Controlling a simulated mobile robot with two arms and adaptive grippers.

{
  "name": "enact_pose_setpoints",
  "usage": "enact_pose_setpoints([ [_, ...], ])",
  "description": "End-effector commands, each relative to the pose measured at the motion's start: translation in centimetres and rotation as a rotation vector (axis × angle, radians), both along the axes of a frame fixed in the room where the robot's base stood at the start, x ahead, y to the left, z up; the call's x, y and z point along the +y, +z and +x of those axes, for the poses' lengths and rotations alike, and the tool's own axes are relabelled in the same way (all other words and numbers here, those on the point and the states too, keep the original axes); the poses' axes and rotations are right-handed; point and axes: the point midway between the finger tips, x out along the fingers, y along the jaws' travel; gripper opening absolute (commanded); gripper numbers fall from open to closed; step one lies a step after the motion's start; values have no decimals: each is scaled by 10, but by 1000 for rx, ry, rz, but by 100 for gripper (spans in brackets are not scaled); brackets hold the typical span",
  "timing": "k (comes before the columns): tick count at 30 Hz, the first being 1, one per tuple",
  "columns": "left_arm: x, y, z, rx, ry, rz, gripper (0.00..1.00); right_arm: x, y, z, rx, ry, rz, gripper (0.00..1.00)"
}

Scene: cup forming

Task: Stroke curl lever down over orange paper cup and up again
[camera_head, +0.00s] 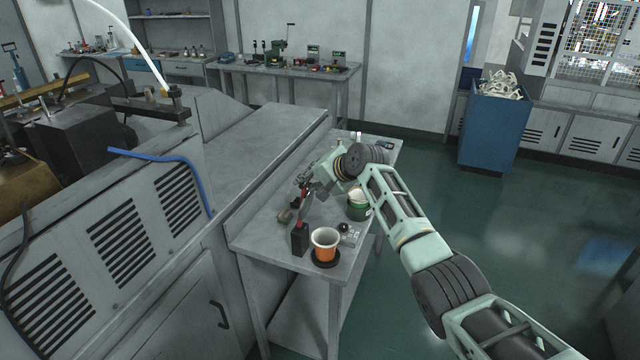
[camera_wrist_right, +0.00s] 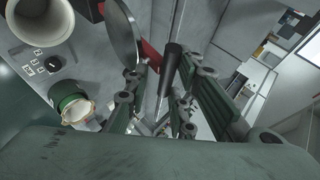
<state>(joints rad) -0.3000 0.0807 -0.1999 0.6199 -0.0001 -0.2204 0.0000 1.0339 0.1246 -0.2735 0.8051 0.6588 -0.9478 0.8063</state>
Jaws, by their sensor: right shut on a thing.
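The orange paper cup (camera_head: 325,250) stands upright on a dark round base (camera_head: 325,263) at the near end of the grey bench. Its pale open mouth (camera_wrist_right: 40,22) shows at the top left of the wrist view. Beside it is a black post (camera_head: 299,241) with the red curl lever (camera_head: 302,221) rising from it. My right gripper (camera_head: 306,183) is beyond the cup, its fingers around the lever's black handle (camera_wrist_right: 170,68). A grey disc (camera_wrist_right: 123,32) shows near the cup in the wrist view, clear of its rim. My left gripper is out of view.
A small control box (camera_head: 349,234) sits right of the post. A green pot (camera_head: 357,206) with pale contents stands close under my right arm; it also shows in the wrist view (camera_wrist_right: 70,100). A large grey machine (camera_head: 225,140) borders the bench on the left.

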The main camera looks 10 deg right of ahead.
Motion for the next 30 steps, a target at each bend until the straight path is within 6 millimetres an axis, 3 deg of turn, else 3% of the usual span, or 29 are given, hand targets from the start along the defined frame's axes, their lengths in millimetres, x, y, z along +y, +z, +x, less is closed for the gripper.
enact_pose_setpoints([
  [3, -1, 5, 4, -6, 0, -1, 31, 10, -1, 2, 29, 4, -14, 0],
  [23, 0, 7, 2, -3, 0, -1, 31, 14, -8, 5, 58, 3, -47, 0],
  [24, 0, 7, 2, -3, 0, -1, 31, 14, -8, 5, 59, 4, -47, 23],
  [27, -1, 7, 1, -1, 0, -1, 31, 13, -8, 5, 60, 4, -48, 31],
  [30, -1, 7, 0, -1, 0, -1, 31, 13, -8, 5, 58, 5, -49, 31],
])
